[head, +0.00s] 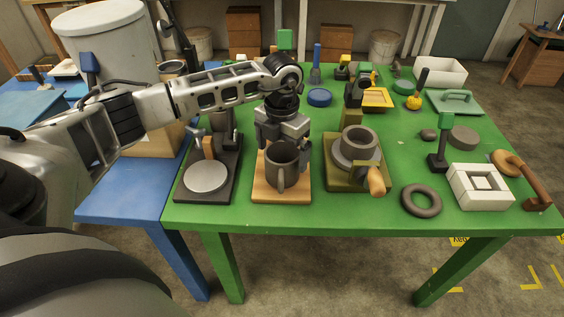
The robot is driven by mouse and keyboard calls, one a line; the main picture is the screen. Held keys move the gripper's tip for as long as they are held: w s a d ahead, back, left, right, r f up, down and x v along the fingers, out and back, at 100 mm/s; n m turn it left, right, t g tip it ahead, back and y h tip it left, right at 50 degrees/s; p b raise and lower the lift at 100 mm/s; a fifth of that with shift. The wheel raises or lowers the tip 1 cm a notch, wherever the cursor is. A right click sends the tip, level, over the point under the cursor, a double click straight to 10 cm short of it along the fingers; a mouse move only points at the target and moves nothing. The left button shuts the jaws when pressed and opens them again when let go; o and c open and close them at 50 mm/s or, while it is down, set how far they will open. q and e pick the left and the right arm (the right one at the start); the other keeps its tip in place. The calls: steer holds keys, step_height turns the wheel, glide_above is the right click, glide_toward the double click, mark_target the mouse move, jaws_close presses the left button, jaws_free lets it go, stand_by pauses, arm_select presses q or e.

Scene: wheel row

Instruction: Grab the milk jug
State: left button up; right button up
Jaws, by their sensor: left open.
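A dark grey jug (287,172), the likeliest milk jug, stands upright on a square wooden board (262,192) near the front of the green table. Its handle faces the camera. My left gripper (283,138) is open directly over the jug, pointing down with its fingers around the height of the rim. Whether the fingers touch the jug cannot be told, and the gripper hides the jug's far side. My right gripper is not in view.
Left of the jug is a dark stand with a round grey plate (206,177). Right of it is a grey cup-shaped piece with a wooden handle (358,152) on an olive base. A grey ring (421,200) and white square block (480,187) lie further right. The green table's (300,218) front strip is clear.

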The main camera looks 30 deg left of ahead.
arm_select(q)
steer(key=shift+f, duration=0.65)
steer(key=c, duration=1.2)
steer(key=shift+w, duration=0.1)
steer(key=shift+c, duration=0.2)
steer(key=shift+r, duration=0.15)
